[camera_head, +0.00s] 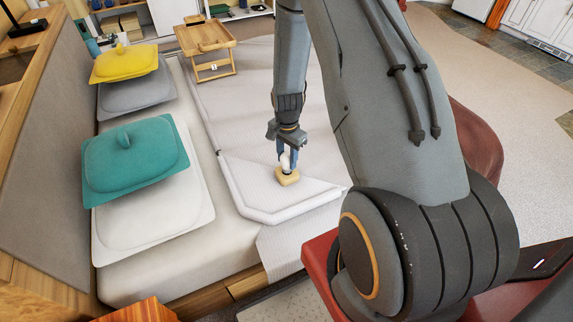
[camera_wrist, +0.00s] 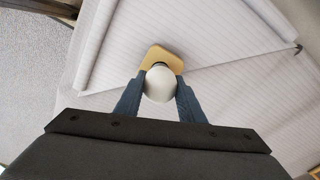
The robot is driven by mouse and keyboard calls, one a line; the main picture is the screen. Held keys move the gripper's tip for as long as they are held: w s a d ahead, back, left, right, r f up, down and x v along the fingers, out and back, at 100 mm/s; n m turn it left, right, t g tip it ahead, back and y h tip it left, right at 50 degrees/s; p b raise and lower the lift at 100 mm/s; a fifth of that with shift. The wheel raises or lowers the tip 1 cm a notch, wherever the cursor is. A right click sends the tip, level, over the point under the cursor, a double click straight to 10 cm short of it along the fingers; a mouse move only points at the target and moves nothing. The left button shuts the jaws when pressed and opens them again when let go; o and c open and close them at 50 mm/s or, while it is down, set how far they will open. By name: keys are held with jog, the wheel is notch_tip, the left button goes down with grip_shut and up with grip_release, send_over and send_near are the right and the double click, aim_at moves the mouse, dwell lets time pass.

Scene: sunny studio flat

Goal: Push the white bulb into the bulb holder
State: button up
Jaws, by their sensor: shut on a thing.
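The white bulb (camera_wrist: 160,83) is between the two blue fingers of my gripper (camera_wrist: 158,98), which is shut on it. In the head view my gripper (camera_head: 287,158) points down over the bed, with the white bulb (camera_head: 285,161) low between its fingers. The bulb holder (camera_head: 287,177) is a small tan block on the white bedding, directly below the bulb. In the wrist view the holder (camera_wrist: 161,57) shows behind the bulb, with a dark ring where they meet. I cannot tell how deep the bulb sits in it.
The holder is on the folded corner of the white bedspread (camera_head: 280,205). A wooden bed tray (camera_head: 205,38) stands farther back. Teal (camera_head: 135,160) and yellow (camera_head: 123,62) cushions lie at the left with pale pillows. The bedding around the holder is clear.

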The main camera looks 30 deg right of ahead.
aim_at(287, 154)
jog(key=shift+r+p, duration=1.2)
jog(key=shift+r, duration=0.95)
